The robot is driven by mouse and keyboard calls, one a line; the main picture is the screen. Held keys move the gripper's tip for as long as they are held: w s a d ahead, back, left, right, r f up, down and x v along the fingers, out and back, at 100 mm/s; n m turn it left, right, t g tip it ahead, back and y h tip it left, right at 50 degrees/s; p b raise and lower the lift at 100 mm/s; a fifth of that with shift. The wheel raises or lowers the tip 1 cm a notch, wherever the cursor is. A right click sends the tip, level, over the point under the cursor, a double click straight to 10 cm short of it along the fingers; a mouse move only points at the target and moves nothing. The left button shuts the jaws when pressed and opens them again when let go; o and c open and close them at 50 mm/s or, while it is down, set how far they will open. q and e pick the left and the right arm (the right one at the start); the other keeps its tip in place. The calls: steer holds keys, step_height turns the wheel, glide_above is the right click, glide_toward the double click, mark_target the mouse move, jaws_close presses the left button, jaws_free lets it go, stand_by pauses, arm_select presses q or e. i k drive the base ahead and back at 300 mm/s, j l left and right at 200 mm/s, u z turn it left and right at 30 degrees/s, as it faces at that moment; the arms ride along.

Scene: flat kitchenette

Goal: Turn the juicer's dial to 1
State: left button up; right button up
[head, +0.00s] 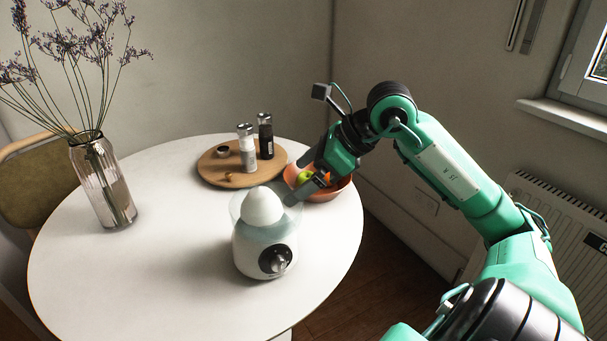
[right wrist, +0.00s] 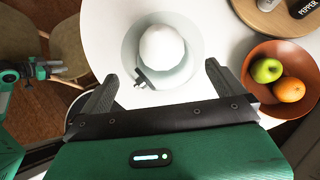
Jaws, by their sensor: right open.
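The white juicer (head: 257,245) stands upright on the round table, with a clear bowl and a white cone on top. Its dark round dial (head: 275,260) with a light knob faces me; I cannot read the marks. My right gripper (head: 305,188) is open and empty, above and to the right of the juicer, near the fruit bowl. In the right wrist view the juicer's cone (right wrist: 162,44) shows ahead, between the open fingers (right wrist: 158,84), with a small dark part, likely the dial (right wrist: 144,78), below its clear bowl. My left arm (right wrist: 20,80) shows at the left edge there.
An orange bowl (head: 330,192) with an apple and an orange stands behind the right gripper. A wooden board (head: 213,167) holds salt and pepper mills. A glass vase (head: 103,185) with dried flowers stands at the left. The table front left of the juicer is clear.

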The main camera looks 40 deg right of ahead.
mark_target(278, 264)
steer(key=k+l, duration=0.8)
steer(key=l, duration=0.15)
